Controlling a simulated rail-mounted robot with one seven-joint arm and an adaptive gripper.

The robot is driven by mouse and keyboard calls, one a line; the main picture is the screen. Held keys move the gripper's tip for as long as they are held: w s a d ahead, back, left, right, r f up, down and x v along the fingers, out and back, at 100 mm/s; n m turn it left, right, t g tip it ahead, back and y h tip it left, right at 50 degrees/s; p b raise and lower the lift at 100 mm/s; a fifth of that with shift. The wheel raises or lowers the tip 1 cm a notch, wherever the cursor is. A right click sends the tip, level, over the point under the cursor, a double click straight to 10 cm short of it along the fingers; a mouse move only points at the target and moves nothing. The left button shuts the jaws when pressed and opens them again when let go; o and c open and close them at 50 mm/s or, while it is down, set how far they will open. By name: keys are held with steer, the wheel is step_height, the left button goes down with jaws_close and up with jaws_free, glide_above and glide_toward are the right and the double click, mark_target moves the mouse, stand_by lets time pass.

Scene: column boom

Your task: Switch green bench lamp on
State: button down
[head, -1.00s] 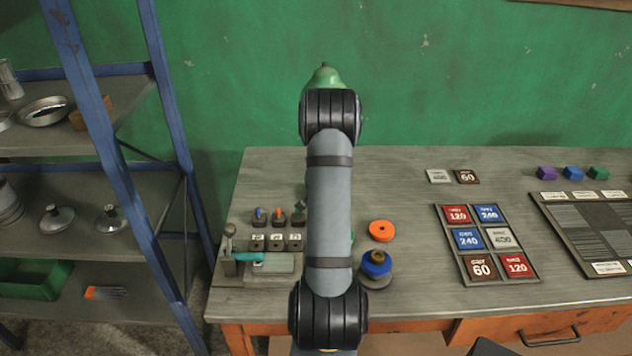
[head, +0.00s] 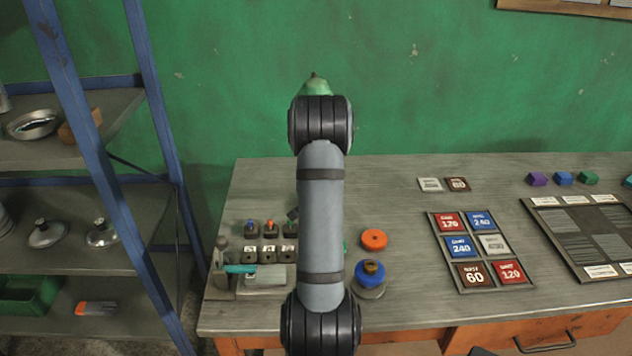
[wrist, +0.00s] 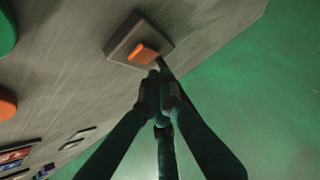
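The green bench lamp (head: 316,87) shows only as a pale green top above my arm in the head view; my arm hides most of it. In the wrist view an orange rocker switch (wrist: 145,52) sits on a square grey-brown base (wrist: 122,45) on the bench. My gripper (wrist: 160,88) is at the switch's near edge, its fingertips together and empty. I cannot tell whether they touch the switch. A green rounded thing (wrist: 5,30) is cut off at the wrist view's left edge. The head view does not show my gripper.
On the bench (head: 395,210), an orange disc (head: 374,239) and a blue knob (head: 370,270) stand right of my arm. Several small toggles (head: 268,228) and a teal-handled lever (head: 240,268) are left of it. A card panel (head: 480,250) lies right; a blue-framed shelf (head: 160,120) stands left.

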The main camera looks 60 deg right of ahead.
step_height(320, 180, up, 3)
steer(key=shift+w+d+f+p, duration=0.1)
steer(key=shift+d+p, duration=0.05)
steer(key=shift+p, duration=0.4)
steer(key=r+b+v, duration=0.1)
steer(key=v, duration=0.8)
steer(key=shift+w+d+r, duration=0.15)
steer(key=shift+r, duration=0.05)
